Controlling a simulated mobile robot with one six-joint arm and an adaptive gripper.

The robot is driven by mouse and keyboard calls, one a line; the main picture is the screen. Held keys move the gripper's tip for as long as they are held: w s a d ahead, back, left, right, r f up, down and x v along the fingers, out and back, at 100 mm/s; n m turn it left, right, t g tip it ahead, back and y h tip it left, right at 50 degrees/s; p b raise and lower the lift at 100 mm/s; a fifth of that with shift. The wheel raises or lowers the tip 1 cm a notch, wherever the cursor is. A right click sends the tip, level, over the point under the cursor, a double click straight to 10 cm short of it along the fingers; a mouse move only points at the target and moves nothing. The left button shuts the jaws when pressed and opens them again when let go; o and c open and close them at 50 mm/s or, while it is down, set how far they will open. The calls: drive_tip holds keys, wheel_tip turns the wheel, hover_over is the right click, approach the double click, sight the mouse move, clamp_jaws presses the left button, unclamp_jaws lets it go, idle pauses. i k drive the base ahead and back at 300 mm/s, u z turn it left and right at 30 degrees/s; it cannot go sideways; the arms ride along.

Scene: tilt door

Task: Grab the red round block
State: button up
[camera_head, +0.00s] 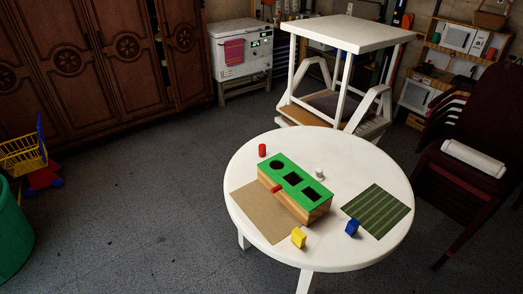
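The red round block (262,150) is a small upright cylinder. It stands on the white round table (370,167) near its far left edge, apart from the other things. Beside it, towards the front right, is a wooden sorting box with a green top (292,177) that has several dark holes, one of them round. A small red piece (276,188) shows at the box's left side. My gripper is not in view.
A yellow block (298,237), a blue block (352,227) and a small whitish piece (320,173) are on the table. A brown mat (252,211) and green striped mat (378,211) lie there.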

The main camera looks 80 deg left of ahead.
sight(262, 147)
drive_tip(key=u, duration=0.1)
drive_tip(key=k, duration=1.65)
drive_tip(key=u, duration=2.15)
drive_tip(key=i, duration=0.25)
